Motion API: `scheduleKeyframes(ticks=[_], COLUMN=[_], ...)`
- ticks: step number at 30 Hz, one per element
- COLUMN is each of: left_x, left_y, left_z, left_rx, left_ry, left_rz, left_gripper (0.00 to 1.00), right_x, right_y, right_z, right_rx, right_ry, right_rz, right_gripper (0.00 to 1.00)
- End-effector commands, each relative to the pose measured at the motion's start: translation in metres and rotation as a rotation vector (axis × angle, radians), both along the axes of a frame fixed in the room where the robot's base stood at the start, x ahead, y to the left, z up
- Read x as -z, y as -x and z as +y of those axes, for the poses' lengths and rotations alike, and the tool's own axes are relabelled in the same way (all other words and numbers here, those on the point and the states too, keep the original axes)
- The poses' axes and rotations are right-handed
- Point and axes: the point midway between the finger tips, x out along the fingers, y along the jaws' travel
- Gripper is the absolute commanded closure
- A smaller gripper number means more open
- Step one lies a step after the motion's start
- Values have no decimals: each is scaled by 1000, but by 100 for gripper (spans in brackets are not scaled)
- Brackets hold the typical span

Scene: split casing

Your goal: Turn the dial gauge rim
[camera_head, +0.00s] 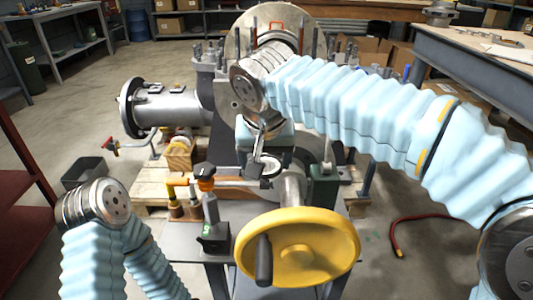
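The dial gauge (268,168) is a small round piece with a dark rim, at the end of a horizontal metal bar in the middle of the camera_head view. My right arm comes in from the right, bends over the casing and points down at the gauge. My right gripper (259,152) has its thin metal fingers at or just above the gauge, partly overlapping it. I cannot tell whether they touch the rim or how far apart they are. My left arm is folded at the lower left, and its gripper is out of the picture.
A yellow handwheel (310,232) with a dark handle stands in front of the gauge. A black block (213,236) and an orange-and-black clamp (205,177) are to its left. The large metal casing (272,25) rises behind.

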Motion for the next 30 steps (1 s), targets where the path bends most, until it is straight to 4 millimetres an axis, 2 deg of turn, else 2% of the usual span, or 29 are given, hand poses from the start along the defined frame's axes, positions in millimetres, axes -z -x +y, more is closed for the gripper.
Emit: scheduleKeyframes(ticks=[15, 30], left_x=[-16, -19], left_y=[0, 0], left_z=[0, -1], left_rx=[2, 4], left_ry=[1, 2], left_rz=[0, 0], left_gripper=[11, 11], right_x=[-2, 0], right_y=[-1, -1], right_z=[5, 6], right_rx=[399, 521], right_ry=[0, -1], right_rz=[-1, 0], right_gripper=[55, 55])
